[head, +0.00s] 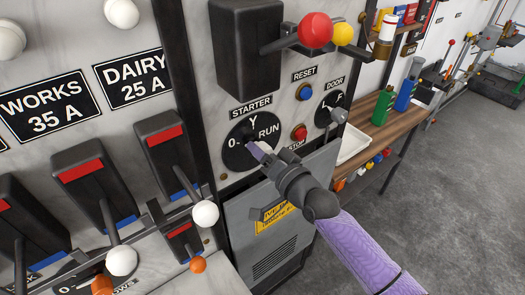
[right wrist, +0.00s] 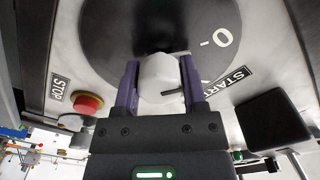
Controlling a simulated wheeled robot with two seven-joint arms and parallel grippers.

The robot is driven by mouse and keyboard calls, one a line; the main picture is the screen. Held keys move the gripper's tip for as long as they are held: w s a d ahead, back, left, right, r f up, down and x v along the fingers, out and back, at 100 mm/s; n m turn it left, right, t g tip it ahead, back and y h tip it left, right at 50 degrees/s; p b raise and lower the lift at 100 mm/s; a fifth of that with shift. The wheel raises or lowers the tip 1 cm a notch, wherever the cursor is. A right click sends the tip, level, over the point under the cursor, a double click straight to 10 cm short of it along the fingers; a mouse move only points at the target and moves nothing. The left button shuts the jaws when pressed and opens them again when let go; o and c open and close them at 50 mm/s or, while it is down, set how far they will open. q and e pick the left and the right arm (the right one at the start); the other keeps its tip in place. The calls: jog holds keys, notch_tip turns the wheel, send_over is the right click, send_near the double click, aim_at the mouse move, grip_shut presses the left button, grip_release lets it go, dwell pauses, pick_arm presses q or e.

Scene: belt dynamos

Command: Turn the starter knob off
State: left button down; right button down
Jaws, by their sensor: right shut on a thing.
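The starter dial (head: 234,156) is a round black plate marked 0, Y and RUN on the grey panel. The dial also fills the top of the right wrist view (right wrist: 115,42). My right gripper (head: 262,149) reaches it from the lower right. In the right wrist view, its purple fingers are shut on the white starter knob (right wrist: 158,72), one on each side. A short dark mark shows on the knob's near face. In the head view the gripper hides most of the knob, and I cannot tell which marking it points to. My left gripper is not in view.
A red stop button (head: 299,133) and the door knob (head: 338,115) sit right of the dial. A red-ball lever (head: 315,30) juts out above. A white-ball lever (head: 205,214) stands to the lower left. A wooden bench (head: 372,128) with bottles is at right.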

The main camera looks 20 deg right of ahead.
jog(key=shift+c, duration=0.7)
grip_release()
jog(key=shift+s, duration=0.1)
jog(key=v, duration=0.9)
jog(key=shift+s+d, duration=0.15)
jog(key=shift+s, duration=0.2)
jog(key=shift+f, duration=0.1)
